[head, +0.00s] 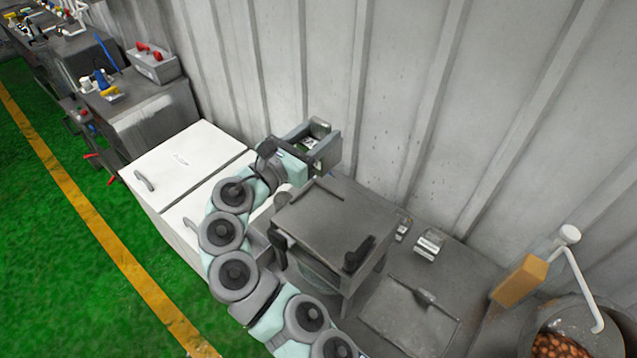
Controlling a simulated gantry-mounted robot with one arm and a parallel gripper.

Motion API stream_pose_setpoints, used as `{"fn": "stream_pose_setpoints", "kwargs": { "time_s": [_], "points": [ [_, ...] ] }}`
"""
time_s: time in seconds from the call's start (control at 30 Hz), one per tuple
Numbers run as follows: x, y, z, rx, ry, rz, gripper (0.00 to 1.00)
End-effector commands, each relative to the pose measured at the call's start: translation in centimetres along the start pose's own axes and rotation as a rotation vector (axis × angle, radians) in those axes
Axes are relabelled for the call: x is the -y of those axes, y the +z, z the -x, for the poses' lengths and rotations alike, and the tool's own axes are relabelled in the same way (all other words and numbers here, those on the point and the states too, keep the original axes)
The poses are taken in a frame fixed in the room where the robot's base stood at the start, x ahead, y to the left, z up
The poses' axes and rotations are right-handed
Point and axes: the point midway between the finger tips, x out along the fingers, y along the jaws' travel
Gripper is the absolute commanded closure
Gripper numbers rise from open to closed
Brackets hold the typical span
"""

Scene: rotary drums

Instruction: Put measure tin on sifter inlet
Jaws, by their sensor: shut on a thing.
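My gripper (318,142) is raised beside the corrugated wall, above the far side of a grey box-like machine. It is shut on a small metallic thing with some green on it, which looks like the measure tin (320,127); the fingers hide much of it. The grey machine (335,218), which may be the sifter, has a flat square top and black handles. I cannot make out which part is its inlet. The held tin is apart from the machine's top, behind and slightly left of it.
Two small metal items (430,244) lie on the grey bench (462,272) right of the machine. White chest cabinets (185,160) stand at left. An orange block (520,281) and a drum of brown pieces (560,345) are at lower right. The wall (420,100) runs close behind.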

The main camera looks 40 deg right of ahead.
Motion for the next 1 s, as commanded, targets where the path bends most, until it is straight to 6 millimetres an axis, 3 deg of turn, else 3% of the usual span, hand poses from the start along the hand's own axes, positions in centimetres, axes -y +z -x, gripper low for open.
{"fn": "stream_pose_setpoints", "kwargs": {
  "time_s": [0.2,0.4,0.67,0.9,1.0],
  "points": [
    [-0.1,-5.6,0.0,0.002,0.003,0.003,1.0],
    [0.0,-9.5,0.0,0.002,-0.001,0.001,1.0],
    [-0.1,-11.2,0.0,0.003,0.003,-0.001,1.0],
    [0.0,-14.3,0.0,0.003,0.001,0.0,1.0],
    [-0.1,-14.3,0.0,0.004,0.002,-0.002,1.0]
  ]
}}
